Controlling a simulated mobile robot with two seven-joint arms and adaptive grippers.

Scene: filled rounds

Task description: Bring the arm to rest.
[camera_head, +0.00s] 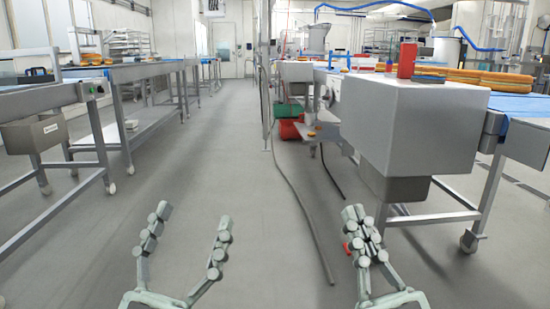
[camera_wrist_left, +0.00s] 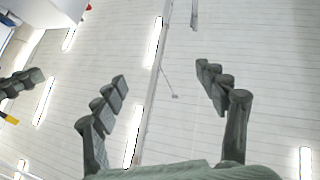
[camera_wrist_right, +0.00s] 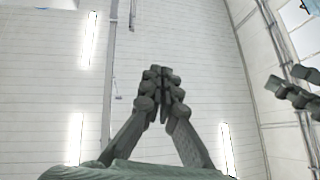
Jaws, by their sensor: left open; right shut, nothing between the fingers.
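My left gripper (camera_head: 193,232) is low in the head view, left of the middle, over the grey floor. Its fingers are spread wide with nothing between them. The left wrist view shows the same open fingers (camera_wrist_left: 160,85) against a ceiling with bright lights. My right gripper (camera_head: 360,215) is low in the head view, right of the middle. Its fingers are together and hold nothing. In the right wrist view the fingertips (camera_wrist_right: 161,75) meet, also against the ceiling. Both grippers point up.
A large grey metal box (camera_head: 415,125) juts from the line on the right, near my right gripper. Steel tables (camera_head: 125,72) stand along the left. A dark hose (camera_head: 310,215) lies on the aisle floor (camera_head: 215,150), which is otherwise mostly clear. Green and red crates (camera_head: 288,130) sit further back.

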